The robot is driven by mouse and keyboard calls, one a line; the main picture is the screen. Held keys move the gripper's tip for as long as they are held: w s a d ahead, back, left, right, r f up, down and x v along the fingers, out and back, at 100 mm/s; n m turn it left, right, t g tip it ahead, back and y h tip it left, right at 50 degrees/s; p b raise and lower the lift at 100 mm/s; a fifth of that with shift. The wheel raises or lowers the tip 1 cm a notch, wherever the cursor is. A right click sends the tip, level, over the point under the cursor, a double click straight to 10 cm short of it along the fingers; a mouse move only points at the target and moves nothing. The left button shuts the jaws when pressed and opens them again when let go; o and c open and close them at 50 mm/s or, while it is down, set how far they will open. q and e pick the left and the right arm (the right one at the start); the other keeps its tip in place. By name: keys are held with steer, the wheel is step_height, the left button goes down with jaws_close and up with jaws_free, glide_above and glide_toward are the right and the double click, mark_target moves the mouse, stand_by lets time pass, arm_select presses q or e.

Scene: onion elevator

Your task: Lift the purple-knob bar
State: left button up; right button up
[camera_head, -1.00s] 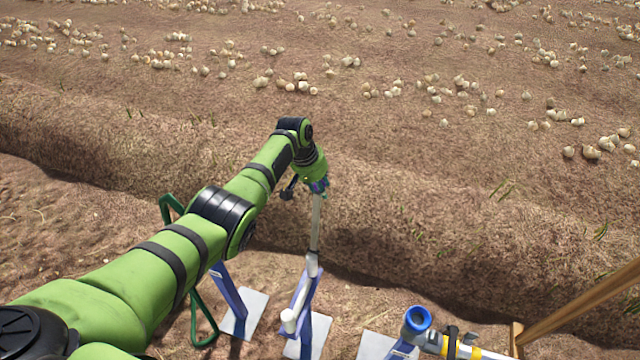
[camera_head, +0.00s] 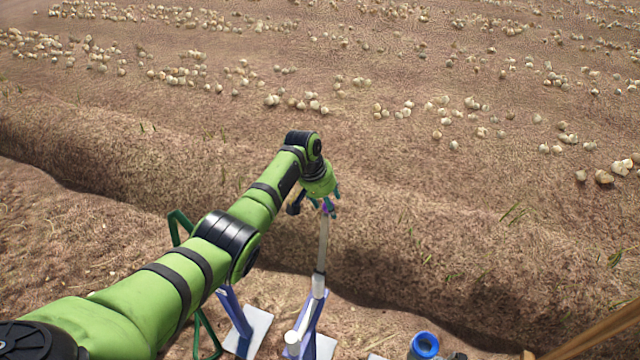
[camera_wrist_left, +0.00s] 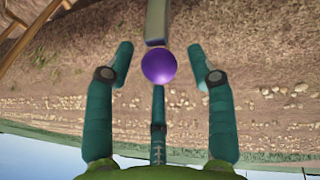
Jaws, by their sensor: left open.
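The purple knob (camera_wrist_left: 158,66) is a smooth ball at the end of a grey bar (camera_wrist_left: 156,22) in the left wrist view. In the head view the pale bar (camera_head: 322,245) rises at a slant from a blue stand (camera_head: 305,325). My left gripper (camera_head: 329,207) is at the bar's upper end, and its fingers mostly hide the knob there. In the left wrist view its teal fingers (camera_wrist_left: 160,66) are spread on both sides of the knob, with gaps on each side. My right gripper is out of view.
A second blue stand (camera_head: 236,315) and a green frame (camera_head: 180,225) are left of the bar. A blue ring-shaped end (camera_head: 425,345) and a wooden beam (camera_head: 590,335) are at the lower right. Soil with scattered onions (camera_head: 470,105) lies beyond.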

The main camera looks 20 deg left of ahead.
arm_select(q)
steer(key=v, duration=1)
